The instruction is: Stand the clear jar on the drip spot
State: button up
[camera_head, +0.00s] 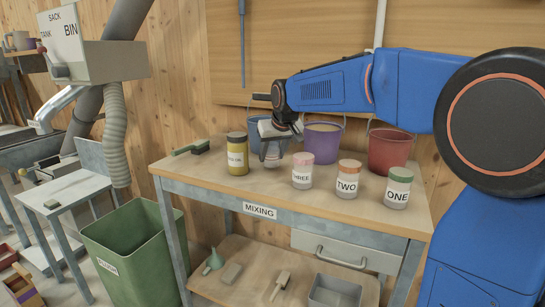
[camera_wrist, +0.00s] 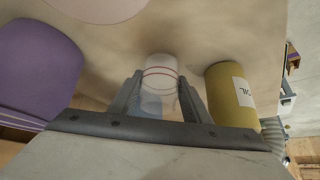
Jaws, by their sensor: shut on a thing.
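My gripper (camera_head: 272,155) is above the mixing bench, between the yellow oil jar and the jar labelled THREE. In the wrist view its two fingers (camera_wrist: 160,98) are closed on either side of the clear jar (camera_wrist: 160,75), which has thin red lines around it. In the head view the clear jar is mostly hidden by my gripper, and I cannot tell whether it touches the bench. A pale pink round shape (camera_wrist: 98,8) lies at the top left of the wrist view; I cannot tell whether it is the drip spot or a lid.
The oil jar (camera_head: 237,154) stands left of my gripper. Jars THREE (camera_head: 302,171), TWO (camera_head: 348,179) and ONE (camera_head: 398,188) stand to its right. Blue, purple (camera_head: 322,141) and red (camera_head: 389,150) buckets stand behind. A green brush (camera_head: 191,147) lies at the bench's left.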

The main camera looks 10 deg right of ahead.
jog(key=shift+f, duration=0.45)
jog(key=shift+f, duration=0.1)
jog(key=o, duration=1)
jog(key=shift+o, duration=0.2)
